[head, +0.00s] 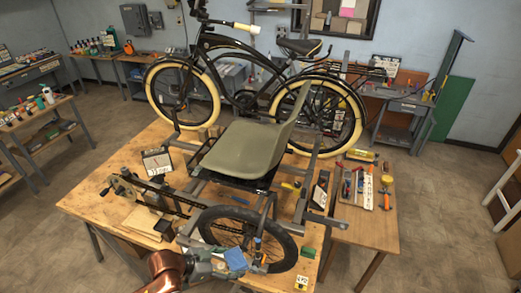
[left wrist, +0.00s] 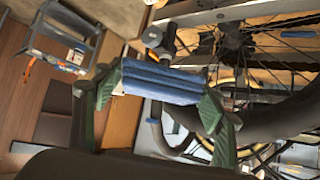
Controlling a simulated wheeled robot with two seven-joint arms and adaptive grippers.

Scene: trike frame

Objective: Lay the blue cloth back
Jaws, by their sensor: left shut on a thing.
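My left gripper (head: 232,263) is low in the head view, over the near side of the front wheel (head: 288,243). It is shut on the blue cloth (head: 237,256). In the left wrist view the cloth (left wrist: 160,84) is a folded blue bundle held between the green fingers, with the wheel's tyre and spokes close behind it. I cannot tell whether the cloth touches the wheel. The trike frame, with its olive seat (head: 242,148), lies on the wooden table (head: 95,203). My right gripper is not in view.
A tray of tools (head: 367,188) lies on the table's right side. A small green box (head: 308,252) and a white numbered card (head: 301,282) are at the near right edge. A wooden block (head: 143,220) lies left of the wheel. A black bicycle stands behind the seat.

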